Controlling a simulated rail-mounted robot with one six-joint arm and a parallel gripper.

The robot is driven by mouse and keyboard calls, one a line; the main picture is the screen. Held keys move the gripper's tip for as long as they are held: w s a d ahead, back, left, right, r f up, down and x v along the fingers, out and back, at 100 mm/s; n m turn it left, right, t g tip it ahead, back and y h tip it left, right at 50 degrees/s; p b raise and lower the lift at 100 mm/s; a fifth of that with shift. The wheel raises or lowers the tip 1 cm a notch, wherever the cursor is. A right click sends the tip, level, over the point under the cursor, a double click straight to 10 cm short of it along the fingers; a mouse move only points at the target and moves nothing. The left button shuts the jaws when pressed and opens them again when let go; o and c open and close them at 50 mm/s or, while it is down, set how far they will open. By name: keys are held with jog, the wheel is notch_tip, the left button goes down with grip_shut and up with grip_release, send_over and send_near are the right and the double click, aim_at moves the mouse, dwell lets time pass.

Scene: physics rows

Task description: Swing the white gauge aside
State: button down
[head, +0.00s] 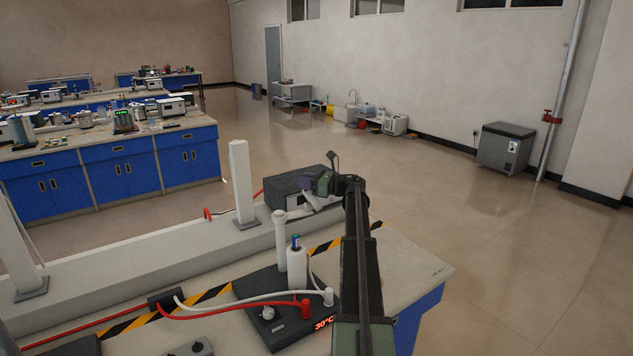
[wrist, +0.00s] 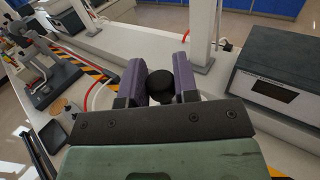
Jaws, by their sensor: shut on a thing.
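What the knob is fixed to is hidden below the fingers. I cannot tell whether this is the white gauge, and no gauge face is readable.
The grey box (wrist: 275,68) with a dark display stands close to the right of my gripper in the wrist view. A white post (head: 243,185) rises from the bench.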

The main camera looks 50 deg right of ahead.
jog(key=c, duration=0.9)
grip_release()
jog(key=shift+w, duration=0.15)
jog(key=v, duration=1.1)
